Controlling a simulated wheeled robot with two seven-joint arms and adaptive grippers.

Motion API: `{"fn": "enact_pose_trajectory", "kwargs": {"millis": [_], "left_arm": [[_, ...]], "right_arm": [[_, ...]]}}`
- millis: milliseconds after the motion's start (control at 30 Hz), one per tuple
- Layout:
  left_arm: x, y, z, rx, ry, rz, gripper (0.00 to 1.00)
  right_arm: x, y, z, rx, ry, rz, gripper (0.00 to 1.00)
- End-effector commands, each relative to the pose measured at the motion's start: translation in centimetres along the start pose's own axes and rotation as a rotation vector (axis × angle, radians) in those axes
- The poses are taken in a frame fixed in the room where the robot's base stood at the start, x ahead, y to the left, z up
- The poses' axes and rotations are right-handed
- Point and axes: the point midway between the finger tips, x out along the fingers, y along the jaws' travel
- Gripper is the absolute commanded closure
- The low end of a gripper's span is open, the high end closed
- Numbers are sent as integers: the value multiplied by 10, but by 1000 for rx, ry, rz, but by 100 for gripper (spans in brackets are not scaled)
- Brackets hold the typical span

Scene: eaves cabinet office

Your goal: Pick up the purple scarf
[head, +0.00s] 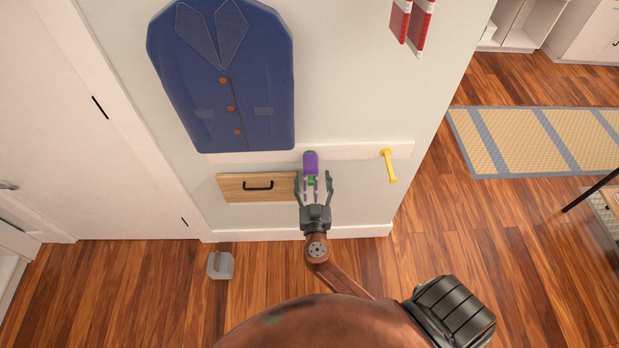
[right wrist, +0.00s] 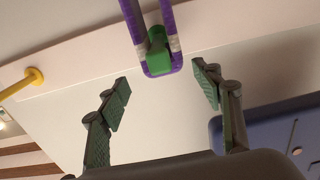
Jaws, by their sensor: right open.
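The purple scarf (head: 310,160) hangs on the wall rail in the head view, with a green peg (head: 311,181) at it. In the right wrist view the scarf (right wrist: 162,70) shows as a purple loop with pale bands near its end, around the green peg (right wrist: 157,42). My right gripper (head: 313,178) is open and empty, its fingers on either side of the scarf's lower part in the head view. In the right wrist view the scarf lies beyond the fingertips (right wrist: 162,88), between them in the picture; I see no contact. My left gripper is not in view.
A blue jacket (head: 230,95) hangs left of the scarf. A yellow peg (head: 388,166) sticks out to the right on the white rail (head: 350,150). A grey block (head: 220,265) stands on the floor.

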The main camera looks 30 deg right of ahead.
Motion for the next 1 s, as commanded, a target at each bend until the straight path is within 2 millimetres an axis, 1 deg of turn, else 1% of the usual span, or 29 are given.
{"fn": "enact_pose_trajectory", "kwargs": {"millis": [100, 233, 367, 500, 633, 833, 1000], "left_arm": [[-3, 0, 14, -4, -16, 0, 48], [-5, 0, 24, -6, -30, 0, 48], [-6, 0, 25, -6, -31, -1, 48], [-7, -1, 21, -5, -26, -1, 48], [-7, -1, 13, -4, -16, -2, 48], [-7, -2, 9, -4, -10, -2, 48], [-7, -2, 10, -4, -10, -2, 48]], "right_arm": [[14, -1, -1, -2, 2, 0, 41], [27, -2, 2, -3, 0, -1, 41], [47, -6, 6, -4, 0, -1, 41], [64, -6, 8, -4, -2, 0, 41], [70, -6, 8, -2, -3, 0, 41], [70, -6, 9, -3, -4, 0, 41], [70, -6, 9, -3, -4, -1, 53]]}}
